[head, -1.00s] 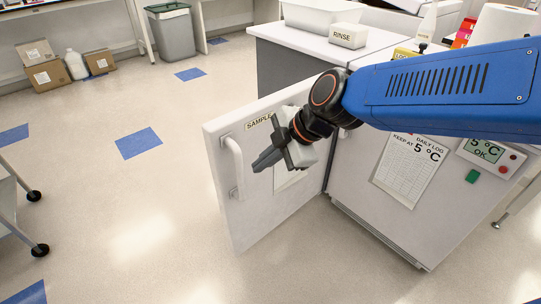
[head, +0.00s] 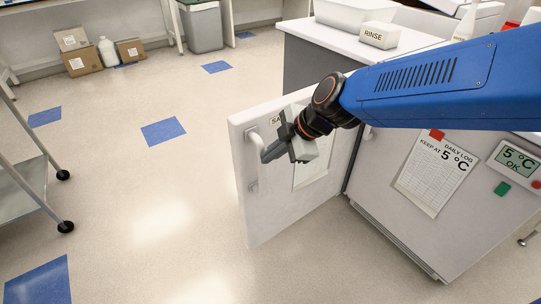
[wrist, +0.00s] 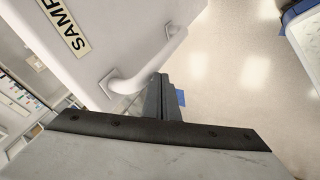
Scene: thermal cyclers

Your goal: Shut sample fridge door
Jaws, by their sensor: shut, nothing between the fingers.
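The white sample fridge door (head: 285,205) stands open, swung out to the left from the fridge body (head: 400,225). Its bar handle (head: 253,165) is on the face turned to the left. In the head view my gripper (head: 270,153) is in front of the door's upper part, overlapping the handle. In the wrist view the shut fingers (wrist: 164,97) are close beside the handle (wrist: 145,78), with nothing between them. I cannot tell whether they touch it. Part of the "SAMPLE" label (wrist: 66,28) shows on the door.
A counter with a "RINSE" box (head: 380,36) is behind the door. A wheeled cart (head: 32,180) stands at the left. Cardboard boxes (head: 84,63) and a grey bin (head: 202,28) are at the back. The floor left of the door is clear.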

